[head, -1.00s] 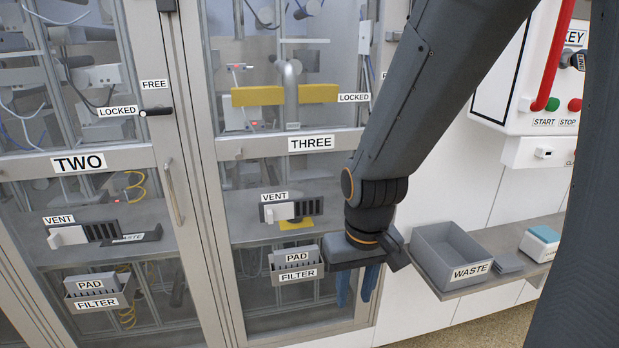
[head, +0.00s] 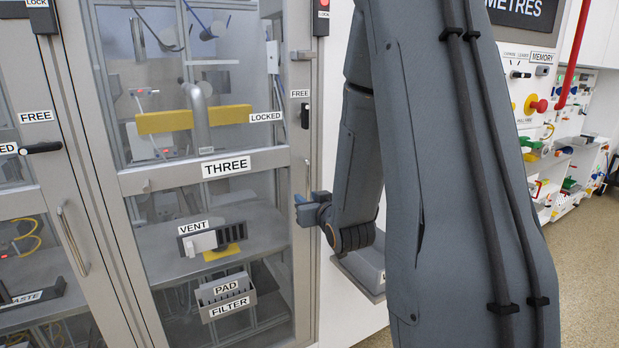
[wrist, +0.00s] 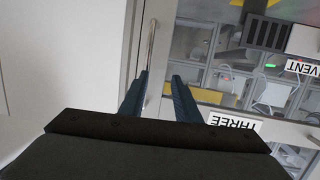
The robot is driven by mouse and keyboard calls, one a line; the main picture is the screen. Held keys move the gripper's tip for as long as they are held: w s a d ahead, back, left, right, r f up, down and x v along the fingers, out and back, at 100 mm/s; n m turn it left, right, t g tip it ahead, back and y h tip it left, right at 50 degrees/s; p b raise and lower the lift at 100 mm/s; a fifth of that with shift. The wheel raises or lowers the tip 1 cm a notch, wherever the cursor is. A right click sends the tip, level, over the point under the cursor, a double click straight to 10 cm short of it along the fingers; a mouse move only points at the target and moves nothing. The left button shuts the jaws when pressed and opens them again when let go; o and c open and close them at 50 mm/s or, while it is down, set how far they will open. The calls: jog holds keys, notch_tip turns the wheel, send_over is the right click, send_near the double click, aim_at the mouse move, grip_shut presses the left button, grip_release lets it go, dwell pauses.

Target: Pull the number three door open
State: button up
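The number three door (head: 135,183) is a glass door in a grey frame, labelled THREE (head: 226,167), and looks shut. Its slim upright handle (head: 307,176) is on the right side of the frame; the wrist view shows it as a metal bar (wrist: 151,42). The black latch lever (head: 305,116) stands upright below the FREE label, beside the LOCKED label. My gripper (head: 305,208) is at the lower end of the handle. In the wrist view my gripper (wrist: 160,76) is open, with the bar just ahead, near the left fingertip. I cannot tell whether they touch.
Door two (head: 72,240) with its own handle stands to the left. A control panel (head: 525,75) is on the right. Open floor (head: 590,260) shows at the right.

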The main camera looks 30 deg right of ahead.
aim_at(308, 177)
jog(key=w+d+r, duration=0.1)
jog(key=w, duration=0.1)
jog(key=w+d+r+t+p, duration=0.1)
jog(key=w, duration=0.2)
jog(key=w+d+r+t+p, duration=0.1)
jog(key=w+d, duration=0.1)
jog(key=w, duration=0.1)
jog(key=shift+h, duration=0.4)
jog(key=shift+s, duration=0.1)
jog(key=shift+c, duration=0.5)
grip_shut()
jog(key=shift+a, duration=0.15)
